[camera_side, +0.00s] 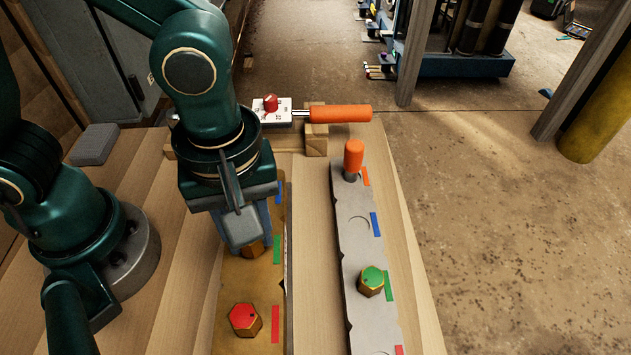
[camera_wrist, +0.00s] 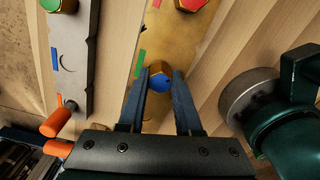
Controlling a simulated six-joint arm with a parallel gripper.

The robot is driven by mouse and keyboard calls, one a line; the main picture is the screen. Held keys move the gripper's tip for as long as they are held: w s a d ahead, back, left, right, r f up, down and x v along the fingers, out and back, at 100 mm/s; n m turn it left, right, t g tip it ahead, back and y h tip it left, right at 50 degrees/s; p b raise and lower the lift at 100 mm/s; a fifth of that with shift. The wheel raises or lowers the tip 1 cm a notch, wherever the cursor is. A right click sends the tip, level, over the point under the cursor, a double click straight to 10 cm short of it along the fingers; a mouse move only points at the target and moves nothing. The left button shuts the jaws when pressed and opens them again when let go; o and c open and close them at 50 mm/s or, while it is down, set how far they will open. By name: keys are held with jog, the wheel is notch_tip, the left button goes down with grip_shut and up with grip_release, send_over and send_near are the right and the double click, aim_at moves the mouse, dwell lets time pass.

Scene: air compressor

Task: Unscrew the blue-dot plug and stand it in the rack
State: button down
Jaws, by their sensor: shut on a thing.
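My gripper (camera_wrist: 160,78) is shut on the blue-dot plug (camera_wrist: 160,82), a brass hex piece with a blue top, seen between the two fingers in the wrist view. In the side view its brass lower part (camera_side: 254,250) shows under my gripper (camera_side: 245,235), beside the green mark of the brass block (camera_side: 230,285). I cannot tell whether the plug touches the block; the block surface under it is hidden. The grey rack (camera_side: 352,255) stands to the right. Its blue-marked place (camera_side: 359,224) is empty; a green-topped plug (camera_side: 371,281) stands by its green mark.
A red-topped plug (camera_side: 244,319) sits in the brass block, near the front. An orange-capped piece (camera_side: 353,158) stands at the rack's far end. Behind lies a valve with a red knob (camera_side: 270,103) and orange handle (camera_side: 340,113) on wooden supports. Bare wood separates block and rack.

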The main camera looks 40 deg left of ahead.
jog(key=shift+r, duration=2.4)
jog(key=shift+s, duration=0.1)
jog(key=shift+r, duration=0.25)
jog(key=w+d, duration=0.3)
jog(key=w, duration=0.4)
jog(key=w+d, duration=0.4)
jog(key=w, duration=0.2)
jog(key=shift+w+a+f, duration=0.1)
jog(key=shift+a+f, duration=0.05)
jog(key=shift+f, duration=3.6)
jog(key=shift+f, duration=0.4)
